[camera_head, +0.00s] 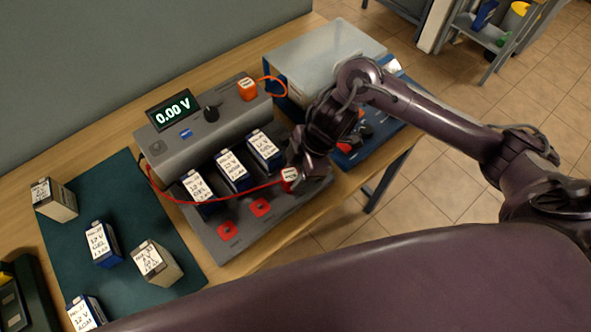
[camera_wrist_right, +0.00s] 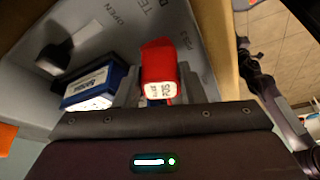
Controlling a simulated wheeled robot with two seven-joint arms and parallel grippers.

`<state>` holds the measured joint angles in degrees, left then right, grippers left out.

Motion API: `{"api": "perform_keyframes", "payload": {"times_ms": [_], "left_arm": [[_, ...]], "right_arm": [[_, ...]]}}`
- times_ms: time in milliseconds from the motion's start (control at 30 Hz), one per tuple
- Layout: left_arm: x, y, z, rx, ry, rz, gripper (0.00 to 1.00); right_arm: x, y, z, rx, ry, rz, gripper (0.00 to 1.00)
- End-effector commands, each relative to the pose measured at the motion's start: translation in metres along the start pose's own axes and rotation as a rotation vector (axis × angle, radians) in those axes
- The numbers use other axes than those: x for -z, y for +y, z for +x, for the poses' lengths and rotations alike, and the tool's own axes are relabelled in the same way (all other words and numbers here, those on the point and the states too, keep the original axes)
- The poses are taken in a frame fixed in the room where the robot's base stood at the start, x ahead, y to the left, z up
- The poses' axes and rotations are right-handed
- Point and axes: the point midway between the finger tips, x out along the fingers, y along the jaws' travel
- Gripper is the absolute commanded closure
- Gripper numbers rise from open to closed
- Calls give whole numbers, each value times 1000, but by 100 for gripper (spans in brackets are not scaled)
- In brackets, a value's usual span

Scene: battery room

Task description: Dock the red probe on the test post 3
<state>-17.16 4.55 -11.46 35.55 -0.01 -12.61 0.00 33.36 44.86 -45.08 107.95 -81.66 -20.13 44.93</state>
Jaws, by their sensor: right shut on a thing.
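The red probe (camera_head: 289,175) has a white label on its end and a red cable running left to the grey tester (camera_head: 190,140). My right gripper (camera_head: 300,176) is shut on the probe at the right end of the grey battery tray (camera_head: 240,222). In the right wrist view the probe (camera_wrist_right: 158,72) sits between the fingers, above the tray's surface. Two red test posts, one at the front (camera_head: 228,230) and one in the middle (camera_head: 260,207), show in the head view. Test post 3 is hidden, and whether the probe touches it I cannot tell. My left gripper is out of view.
Three batteries stand in the tray, one being the right one (camera_head: 264,149). An orange plug (camera_head: 247,89) sits on the tester, which reads 0.00 V. Several loose batteries stand on the green mat (camera_head: 165,215). A clear-lidded blue case (camera_head: 325,55) lies behind my right arm.

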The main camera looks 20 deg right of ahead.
Motion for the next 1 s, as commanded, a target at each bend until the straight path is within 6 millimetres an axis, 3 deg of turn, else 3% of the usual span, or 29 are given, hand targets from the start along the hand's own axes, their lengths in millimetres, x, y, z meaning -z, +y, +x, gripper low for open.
{"api": "perform_keyframes", "payload": {"times_ms": [567, 600, 667, 1000], "left_arm": [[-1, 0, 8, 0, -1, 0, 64], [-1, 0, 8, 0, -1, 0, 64], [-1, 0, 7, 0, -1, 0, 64], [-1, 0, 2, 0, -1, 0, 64]], "right_arm": [[-4, 0, 11, 1, 0, 0, 87], [-4, 0, 11, 0, 0, 0, 63], [-4, 0, 11, 0, 0, 0, 55], [-4, 0, 6, 0, -1, 0, 55]]}}
